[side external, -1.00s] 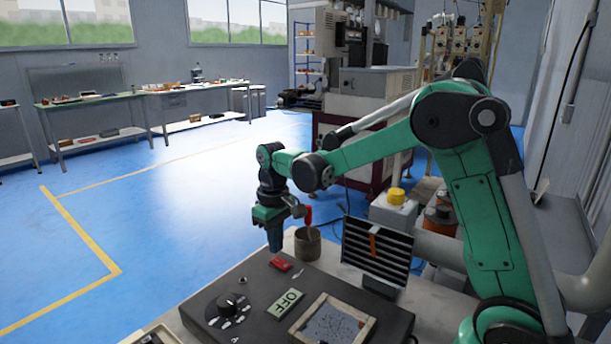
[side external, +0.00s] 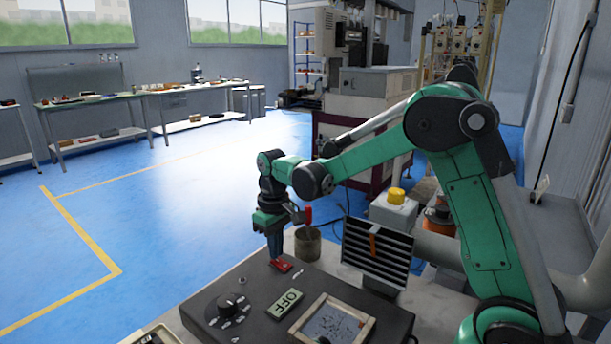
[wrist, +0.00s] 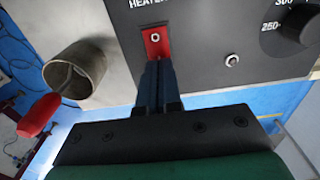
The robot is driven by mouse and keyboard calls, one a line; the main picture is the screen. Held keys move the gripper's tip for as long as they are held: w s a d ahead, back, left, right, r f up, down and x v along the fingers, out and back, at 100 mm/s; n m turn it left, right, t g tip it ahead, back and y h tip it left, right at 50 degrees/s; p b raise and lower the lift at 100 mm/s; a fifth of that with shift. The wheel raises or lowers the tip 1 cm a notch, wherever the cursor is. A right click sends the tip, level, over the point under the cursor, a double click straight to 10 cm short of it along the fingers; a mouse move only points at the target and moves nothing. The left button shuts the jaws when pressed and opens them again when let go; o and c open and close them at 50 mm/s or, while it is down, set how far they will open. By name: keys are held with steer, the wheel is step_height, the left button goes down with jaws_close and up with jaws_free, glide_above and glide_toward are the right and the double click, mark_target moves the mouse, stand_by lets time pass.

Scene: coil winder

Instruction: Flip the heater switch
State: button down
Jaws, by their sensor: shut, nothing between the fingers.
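The heater switch is a small red rocker (side external: 281,265) on the dark control panel (side external: 255,290). In the wrist view the red switch (wrist: 155,43) has a white ring mark, with part of the word HEATER above it. My gripper (side external: 275,257) points down at the switch, its fingers shut and empty. In the wrist view the shut fingertips (wrist: 157,64) are at the switch's near edge and cover its lower part. I cannot tell for certain whether they touch it.
A brown cup (side external: 307,243) with a red-handled thing stands close behind the switch. A dial (side external: 229,305), an OFF plate (side external: 285,304) and a framed window (side external: 332,325) are on the panel. A black slatted plate (side external: 376,252) stands to the right.

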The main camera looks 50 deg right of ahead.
steer(key=shift+f, duration=0.5)
steer(key=shift+r, duration=3.55)
steer(key=shift+s+a+r, duration=0.25)
steer(key=shift+s, duration=0.05)
steer(key=s+a+t, duration=0.5)
steer(key=s+t, duration=0.2)
steer(key=s, duration=0.3)
steer(key=shift+s+a+r, duration=0.15)
steer(key=shift+a+r, duration=0.05)
steer(key=shift+a, duration=0.15)
